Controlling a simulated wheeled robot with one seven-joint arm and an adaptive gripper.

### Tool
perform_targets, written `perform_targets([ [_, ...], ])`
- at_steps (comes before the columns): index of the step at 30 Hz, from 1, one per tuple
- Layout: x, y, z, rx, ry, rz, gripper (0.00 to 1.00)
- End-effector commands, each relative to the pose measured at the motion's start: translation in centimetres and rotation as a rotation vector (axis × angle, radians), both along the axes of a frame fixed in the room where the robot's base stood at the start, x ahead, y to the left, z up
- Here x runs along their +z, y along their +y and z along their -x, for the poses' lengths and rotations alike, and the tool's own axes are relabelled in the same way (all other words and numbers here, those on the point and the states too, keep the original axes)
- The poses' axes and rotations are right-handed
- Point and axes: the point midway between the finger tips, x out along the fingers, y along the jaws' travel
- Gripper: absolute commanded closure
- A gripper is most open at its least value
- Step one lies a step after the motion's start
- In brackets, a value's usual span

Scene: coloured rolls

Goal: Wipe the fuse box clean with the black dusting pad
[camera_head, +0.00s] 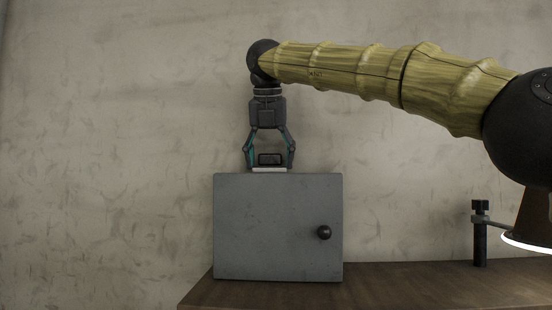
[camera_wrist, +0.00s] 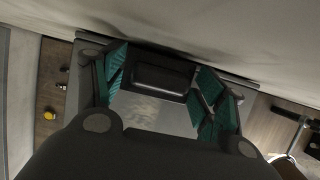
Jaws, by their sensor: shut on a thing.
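The grey fuse box (camera_head: 270,230) stands on the wooden surface, its door with a round black knob (camera_head: 324,232) facing the head camera. My gripper (camera_head: 269,162) is just above the box top, pointing down. It is shut on the black dusting pad (camera_head: 270,159), which has a pale underside that appears to rest on the top face. In the wrist view the pad (camera_wrist: 160,78) lies between the teal fingers, near the wall-side edge of the box top (camera_wrist: 150,110). The box top shows pale smudges in front of the pad. The pad's underside is hidden there.
The wooden surface (camera_head: 430,285) is largely clear to the right of the box. A lamp (camera_head: 530,232) with a dark post stands at the far right. A plain wall (camera_head: 120,130) is close behind the box. Small yellow items (camera_wrist: 49,115) show at the left in the wrist view.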

Motion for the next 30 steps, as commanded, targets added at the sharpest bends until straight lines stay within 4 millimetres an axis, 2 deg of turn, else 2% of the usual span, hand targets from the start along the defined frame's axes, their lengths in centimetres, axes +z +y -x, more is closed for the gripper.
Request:
perform_targets([
  [30, -0.2, -0.1, 5.1, -0.001, -0.001, 0.000, 0.48],
])
